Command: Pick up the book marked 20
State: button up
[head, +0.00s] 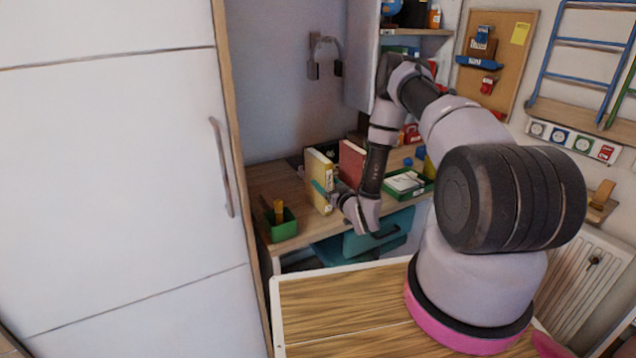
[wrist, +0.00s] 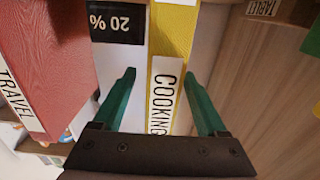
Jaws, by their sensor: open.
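A black panel marked "20 %" (wrist: 117,22) shows at the top of the wrist view; I cannot tell whether it is a book. Next to it stands a yellow book labelled "COOKING" (wrist: 172,50), also upright on the desk in the head view (head: 321,178). My gripper (wrist: 163,80) is open, its green fingers on either side of the yellow book's spine, with a gap at the left finger. In the head view my gripper (head: 332,192) is at the yellow book. Contact cannot be told.
A red book labelled "TRAVEL" (wrist: 45,60) stands left of the fingers in the wrist view, and on the desk in the head view (head: 352,162). A green cup (head: 282,226) stands at the desk's left front. A green tray (head: 408,186) lies to the right. A white cabinet (head: 120,150) bounds the left.

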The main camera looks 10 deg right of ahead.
jog(key=x, duration=0.4)
jog(key=shift+w+a+r, duration=0.1)
jog(key=shift+w+a, duration=0.15)
jog(key=shift+w, duration=0.1)
grip_shut()
dwell(1.1)
